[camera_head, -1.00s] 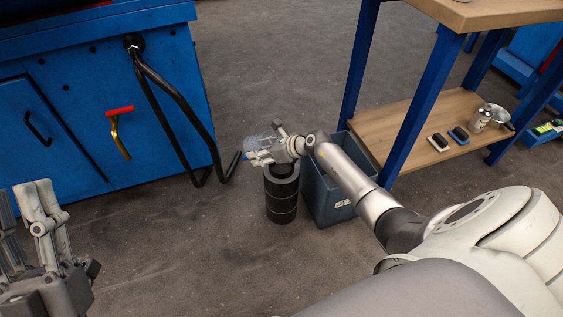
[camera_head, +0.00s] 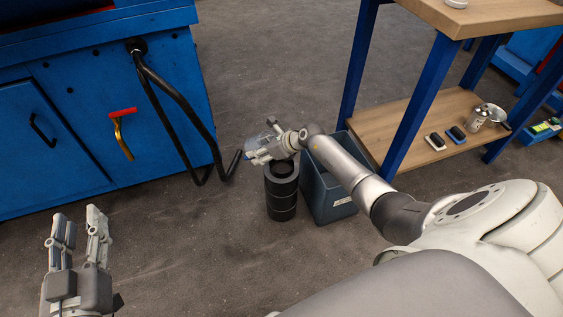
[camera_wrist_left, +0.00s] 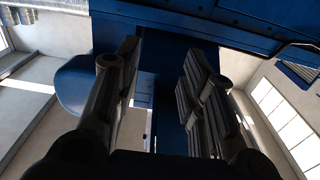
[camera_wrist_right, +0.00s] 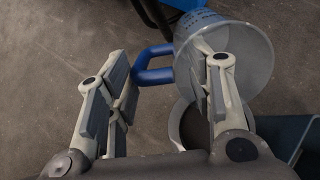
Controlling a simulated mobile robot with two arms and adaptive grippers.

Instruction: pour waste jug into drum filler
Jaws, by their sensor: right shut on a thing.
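The waste jug is a clear, graduated jug (camera_wrist_right: 255,50) with a blue handle (camera_wrist_right: 152,65). My right gripper (camera_wrist_right: 165,88) is shut on it, with one finger over the jug's wall. In the head view the jug (camera_head: 254,146) shows small, partly covered by my right gripper (camera_head: 263,153), above the black drum (camera_head: 282,200). The drum's dark round top also shows below the jug in the right wrist view (camera_wrist_right: 176,125). I cannot tell the jug's exact tilt or contents. My left gripper (camera_head: 80,220) is empty, fingers apart, at the lower left; they also show apart in the left wrist view (camera_wrist_left: 158,75).
A grey-blue bin (camera_head: 330,200) stands right beside the drum. A blue-legged bench with a wooden shelf (camera_head: 385,135) is behind it. A blue cabinet (camera_head: 80,130) with a black bent tube (camera_head: 175,110) stands at left. The floor in front is clear.

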